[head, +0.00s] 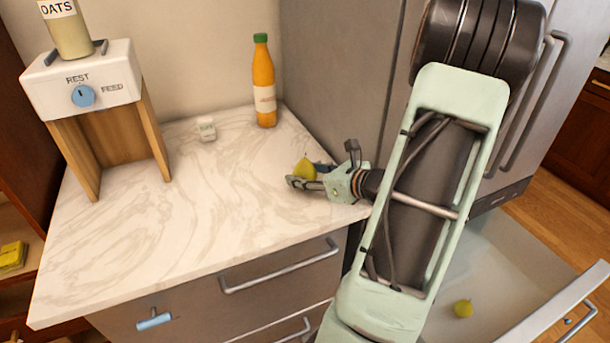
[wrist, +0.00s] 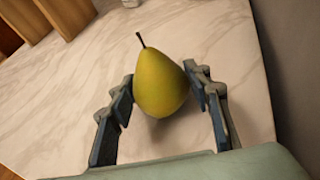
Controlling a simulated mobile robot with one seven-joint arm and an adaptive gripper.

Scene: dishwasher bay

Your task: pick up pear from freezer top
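A yellow-green pear (head: 304,169) is at the right side of the pale marble counter (head: 215,215), near its right edge. My gripper (head: 307,176) reaches in from the right, with its fingers around the pear. In the wrist view the pear (wrist: 161,78) fills the space between my gripper's fingertips (wrist: 160,80), stem tilted up and left. Both fingertips appear to touch its sides. I cannot tell whether it still rests on the counter.
An orange bottle (head: 264,85) and a small white block (head: 207,129) stand at the back of the counter. A dispenser marked REST and FEED (head: 82,85) stands at the left. A tall grey appliance (head: 345,75) borders the right. The counter's front middle is clear.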

